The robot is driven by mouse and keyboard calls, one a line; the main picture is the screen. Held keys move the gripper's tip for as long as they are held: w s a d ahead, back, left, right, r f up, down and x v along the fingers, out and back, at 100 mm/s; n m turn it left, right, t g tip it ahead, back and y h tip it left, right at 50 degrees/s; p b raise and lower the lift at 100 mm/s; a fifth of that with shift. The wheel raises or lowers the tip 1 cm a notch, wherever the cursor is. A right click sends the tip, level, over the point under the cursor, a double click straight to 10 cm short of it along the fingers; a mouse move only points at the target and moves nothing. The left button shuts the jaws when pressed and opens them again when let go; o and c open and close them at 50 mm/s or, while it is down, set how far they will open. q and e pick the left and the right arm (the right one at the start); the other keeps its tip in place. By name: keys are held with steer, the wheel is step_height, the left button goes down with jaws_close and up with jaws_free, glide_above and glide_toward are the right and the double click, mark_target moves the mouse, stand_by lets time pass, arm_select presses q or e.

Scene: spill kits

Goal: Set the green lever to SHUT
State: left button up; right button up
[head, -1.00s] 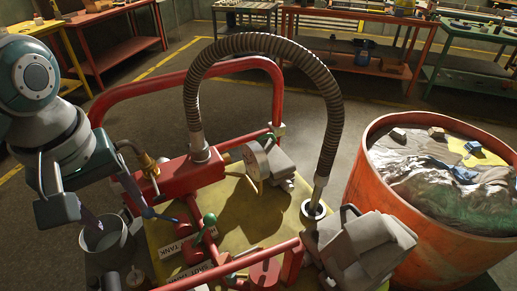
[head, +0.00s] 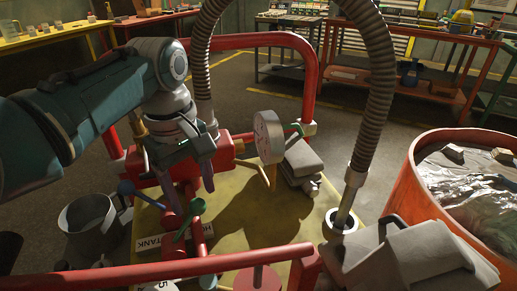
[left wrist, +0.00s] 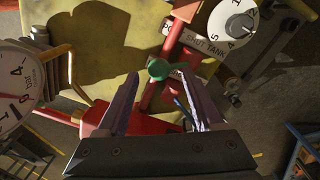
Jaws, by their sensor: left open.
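The green lever (head: 190,217) sits on the red pipework at the lower middle of the head view. It also shows in the left wrist view (left wrist: 165,69), just beyond and between my fingertips. My left gripper (head: 187,186) points down above the lever, open and apart from it. White plates carry words: one reads TANK (head: 155,243) in the head view, and SHUT (left wrist: 206,45) is legible in the wrist view. My right gripper is not seen.
A round gauge (head: 268,137) and a tall ribbed hose (head: 376,95) rise to the right of the lever. A blue lever (head: 138,193) and a grey bucket (head: 87,224) lie left. A red rail (head: 235,257) crosses in front. An orange drum (head: 408,190) stands right.

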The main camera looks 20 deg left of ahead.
mark_target(187, 223)
arm_select(q)
steer(key=shift+w+f+b, duration=0.1)
steer(key=shift+f+b, duration=0.25)
steer(key=shift+f, duration=0.95)
jaws_close()
stand_by(0.5)
